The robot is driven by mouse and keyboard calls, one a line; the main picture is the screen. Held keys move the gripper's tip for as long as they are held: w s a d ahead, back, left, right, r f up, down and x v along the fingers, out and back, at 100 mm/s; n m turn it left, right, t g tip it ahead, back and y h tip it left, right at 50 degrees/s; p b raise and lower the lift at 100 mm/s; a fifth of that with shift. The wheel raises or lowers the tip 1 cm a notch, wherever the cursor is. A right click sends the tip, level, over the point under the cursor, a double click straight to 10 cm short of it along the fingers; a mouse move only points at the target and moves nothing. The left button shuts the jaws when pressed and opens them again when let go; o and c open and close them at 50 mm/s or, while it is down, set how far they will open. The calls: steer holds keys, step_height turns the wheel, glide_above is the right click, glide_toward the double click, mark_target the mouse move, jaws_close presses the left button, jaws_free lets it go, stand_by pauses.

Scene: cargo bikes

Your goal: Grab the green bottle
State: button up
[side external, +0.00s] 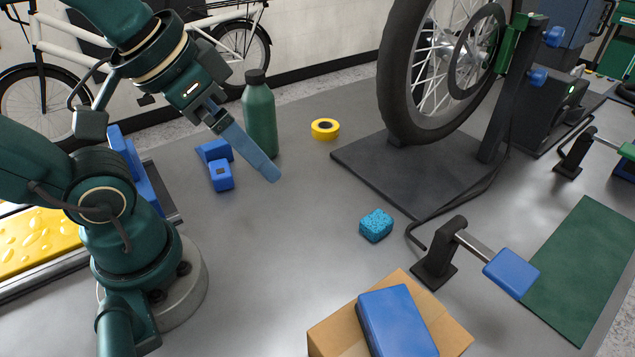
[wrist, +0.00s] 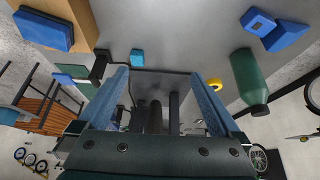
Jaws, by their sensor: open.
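The green bottle (side external: 261,118) with a dark cap stands upright on the grey bench, behind my gripper (side external: 270,174) in the side view. The blue fingers slant down across the lower left of the bottle in that view. In the wrist view the bottle (wrist: 247,78) lies to the right, outside the right finger. My gripper (wrist: 160,76) shows there with its two blue fingers spread wide and nothing between them.
Two blue blocks (side external: 221,176) stand left of the bottle, and a yellow tape roll (side external: 325,129) is to its right. A wheel stand (side external: 420,165), a light-blue sponge (side external: 376,225) and a cardboard box (side external: 440,327) are farther right.

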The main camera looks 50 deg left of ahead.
step_height(320, 180, up, 2)
steer(key=m+y, duration=1.3)
steer(key=m, duration=1)
glide_above(259, 107)
steer(key=a, duration=0.1)
steer(key=shift+w+a, duration=0.2)
steer(key=shift+w, duration=0.25)
steer(key=shift+g+h, duration=0.3)
step_height(259, 107, down, 11)
steer(key=shift+s+r, duration=0.1)
steer(key=shift+r, duration=0.1)
steer(key=shift+f, duration=0.25)
steer(key=shift+a+f, duration=0.15)
steer(key=shift+a, duration=0.1)
steer(key=x, duration=0.4)
steer(key=shift+w+a, duration=0.15)
steer(key=shift+w, duration=0.05)
